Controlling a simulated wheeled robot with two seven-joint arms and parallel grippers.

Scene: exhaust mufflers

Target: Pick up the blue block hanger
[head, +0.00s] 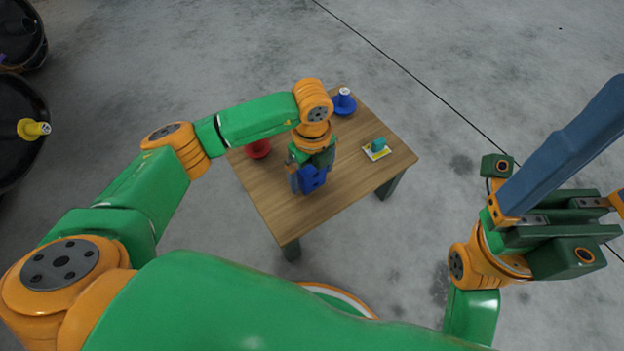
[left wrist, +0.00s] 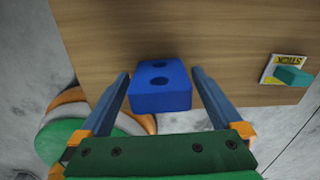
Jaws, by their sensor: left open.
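The blue block hanger (head: 313,179) is a blue block with two round holes, at the table's near-middle part. In the left wrist view the blue block hanger (left wrist: 161,95) lies between the two fingers of my left gripper (left wrist: 160,75), with a visible gap on each side. The left gripper (head: 307,177) is open, pointing down over the table, and partly hides the block in the head view. My right gripper (head: 560,160) is raised at the right, away from the table. Its finger mounts are wide apart and its tips run out of frame.
The wooden table (head: 350,185) also holds a red hanger (head: 258,149), a blue round-based hanger (head: 344,102) at the back, and a teal block (head: 378,145) on a yellow-white label. Black drums, one with a yellow piece (head: 33,129), stand far left.

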